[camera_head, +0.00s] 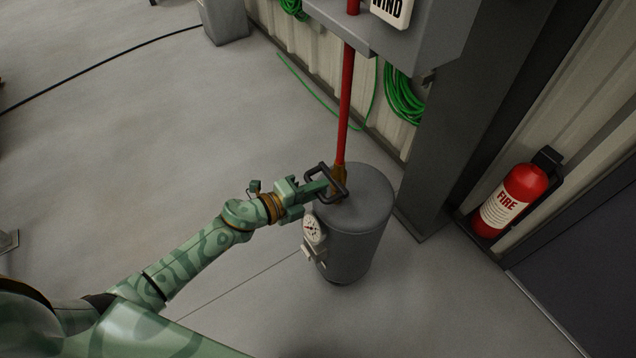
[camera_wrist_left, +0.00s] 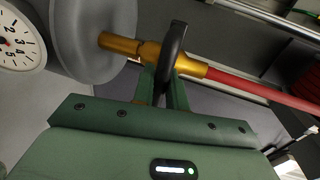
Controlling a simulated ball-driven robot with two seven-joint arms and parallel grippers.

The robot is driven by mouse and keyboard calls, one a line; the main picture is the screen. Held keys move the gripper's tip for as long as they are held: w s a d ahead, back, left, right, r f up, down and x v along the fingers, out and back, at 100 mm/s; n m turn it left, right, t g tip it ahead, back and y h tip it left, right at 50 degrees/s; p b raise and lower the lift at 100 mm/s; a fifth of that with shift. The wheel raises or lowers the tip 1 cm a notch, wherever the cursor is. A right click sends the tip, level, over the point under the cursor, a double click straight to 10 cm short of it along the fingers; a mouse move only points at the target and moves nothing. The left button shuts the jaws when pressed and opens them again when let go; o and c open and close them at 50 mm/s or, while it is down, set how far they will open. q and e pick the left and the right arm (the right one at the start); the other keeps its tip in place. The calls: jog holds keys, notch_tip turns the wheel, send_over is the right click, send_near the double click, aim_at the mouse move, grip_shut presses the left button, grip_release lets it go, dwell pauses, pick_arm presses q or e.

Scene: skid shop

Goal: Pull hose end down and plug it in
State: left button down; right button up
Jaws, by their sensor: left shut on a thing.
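The red hose (camera_head: 346,105) hangs straight down from a grey overhead box to the top of a grey tank (camera_head: 352,235). Its brass end (camera_head: 339,176) has a black loop handle (camera_head: 343,190). My left gripper (camera_head: 324,186) is shut on the handle at the tank's top. In the left wrist view the fingers (camera_wrist_left: 172,90) grip the black handle (camera_wrist_left: 172,48), and brass (camera_wrist_left: 122,44) runs in line from the tank's face to the hose. I cannot tell whether the end is fully seated. My right gripper is out of view.
A white gauge (camera_head: 313,229) sits on the tank's left side. A dark column (camera_head: 455,130) stands right of the tank, with a red fire extinguisher (camera_head: 510,200) beyond. Green hose coils (camera_head: 402,98) hang on the wall. The floor (camera_head: 130,130) at left is mostly clear.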

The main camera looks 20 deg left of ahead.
pick_arm(q)
jog(key=shift+s+f, duration=0.1)
jog(key=shift+f, duration=0.05)
jog(key=c, duration=1.5)
grip_release()
